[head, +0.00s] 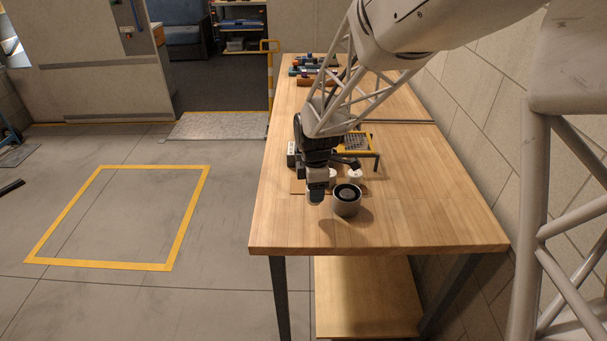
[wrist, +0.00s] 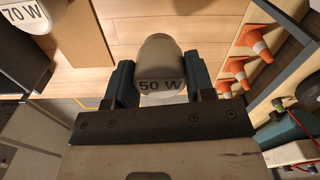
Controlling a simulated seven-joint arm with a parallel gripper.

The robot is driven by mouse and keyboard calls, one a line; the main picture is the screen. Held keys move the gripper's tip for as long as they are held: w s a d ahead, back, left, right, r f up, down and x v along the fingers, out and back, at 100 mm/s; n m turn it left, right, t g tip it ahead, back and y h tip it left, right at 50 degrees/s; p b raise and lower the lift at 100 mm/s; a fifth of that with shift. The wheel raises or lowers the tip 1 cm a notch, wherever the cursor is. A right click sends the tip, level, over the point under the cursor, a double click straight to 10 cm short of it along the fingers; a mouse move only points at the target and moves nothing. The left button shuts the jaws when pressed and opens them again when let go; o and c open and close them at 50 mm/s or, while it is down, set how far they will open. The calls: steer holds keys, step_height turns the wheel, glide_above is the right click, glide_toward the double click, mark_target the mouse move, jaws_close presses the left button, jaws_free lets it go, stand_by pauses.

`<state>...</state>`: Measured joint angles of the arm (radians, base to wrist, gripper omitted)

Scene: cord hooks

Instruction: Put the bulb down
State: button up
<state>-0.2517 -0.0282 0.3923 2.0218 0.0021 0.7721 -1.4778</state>
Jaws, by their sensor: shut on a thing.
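My gripper (wrist: 160,80) is shut on a pale bulb (wrist: 158,52) marked "50 W", which sits between the two dark fingers in the wrist view. In the head view my gripper (head: 316,196) is low over the near part of the wooden table, just left of a grey cylinder with a dark top (head: 347,201). I cannot clearly make out the held bulb there. A second pale bulb (wrist: 24,14), marked "70 W", shows at the upper left of the wrist view, apart from my gripper.
The wooden table (head: 420,225) is clear at its near right. A small white item (head: 355,175) stands behind the cylinder. A yellow-edged rack (head: 355,143) is farther back, with coloured items at the far end. Orange cones (wrist: 258,38) show at right in the wrist view.

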steer(key=w+a, duration=0.1)
steer(key=w, duration=0.3)
steer(key=w+a, duration=0.1)
steer(key=w, duration=0.3)
steer(key=w+a+f, duration=0.1)
steer(key=w, duration=0.3)
steer(key=shift+w, duration=0.15)
steer(key=shift+f, duration=0.1)
steer(key=shift+f, duration=1.75)
steer(key=shift+f, duration=0.15)
steer(key=o, duration=0.9)
steer(key=shift+o, duration=0.2)
steer(key=shift+r, duration=0.2)
step_height(320, 180, up, 12)
